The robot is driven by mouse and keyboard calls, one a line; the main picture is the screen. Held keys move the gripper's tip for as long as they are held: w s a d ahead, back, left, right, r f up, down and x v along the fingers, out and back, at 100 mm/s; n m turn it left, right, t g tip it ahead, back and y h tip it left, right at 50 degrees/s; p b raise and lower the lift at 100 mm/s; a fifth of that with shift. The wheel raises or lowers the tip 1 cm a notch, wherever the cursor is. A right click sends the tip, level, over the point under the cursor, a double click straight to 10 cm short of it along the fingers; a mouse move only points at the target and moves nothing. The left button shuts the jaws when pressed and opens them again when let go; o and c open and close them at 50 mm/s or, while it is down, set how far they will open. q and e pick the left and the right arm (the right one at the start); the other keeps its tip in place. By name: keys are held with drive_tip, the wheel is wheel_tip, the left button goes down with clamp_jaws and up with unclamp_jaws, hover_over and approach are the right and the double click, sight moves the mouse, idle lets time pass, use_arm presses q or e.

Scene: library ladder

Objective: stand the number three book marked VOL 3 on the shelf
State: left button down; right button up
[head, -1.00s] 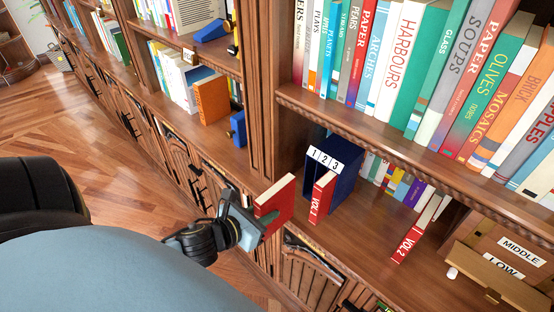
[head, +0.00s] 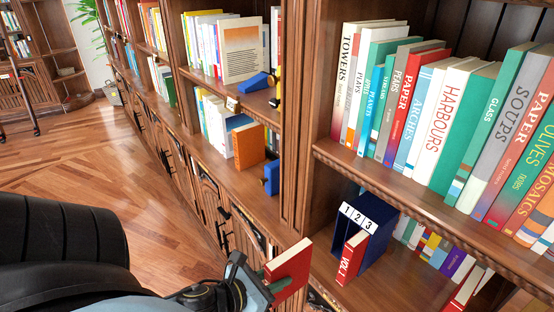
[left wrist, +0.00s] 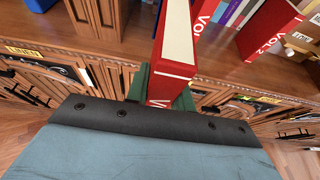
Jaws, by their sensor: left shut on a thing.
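My left gripper (head: 266,282) is shut on a red book (head: 291,266) with pale pages. It holds the book upright in front of the lower shelf, left of VOL 1. In the left wrist view the green fingers sit either side of the book's red spine (left wrist: 173,82); only the start of its lettering shows, so its number is hidden. A dark blue holder (head: 384,243) labelled 1 2 3 stands on the shelf. The red VOL 1 book (head: 352,258) stands upright at its front. The red VOL 2 book (left wrist: 270,28) is farther right on the shelf. My right gripper is not in view.
The shelf edge (left wrist: 110,42) runs beneath the held book, with carved cabinet doors below. An upper shelf (head: 400,185) full of books overhangs the holder. A wooden post (head: 297,120) and blue bookend (head: 271,178) are to the left. Several small books stand right of the holder.

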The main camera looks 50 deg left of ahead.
use_arm(q)
drive_tip(key=s+b, duration=0.1)
drive_tip(key=s, duration=0.7)
drive_tip(key=shift+s+a, duration=0.35)
drive_tip(key=shift+s, duration=0.05)
idle(1.1)
idle(0.4)
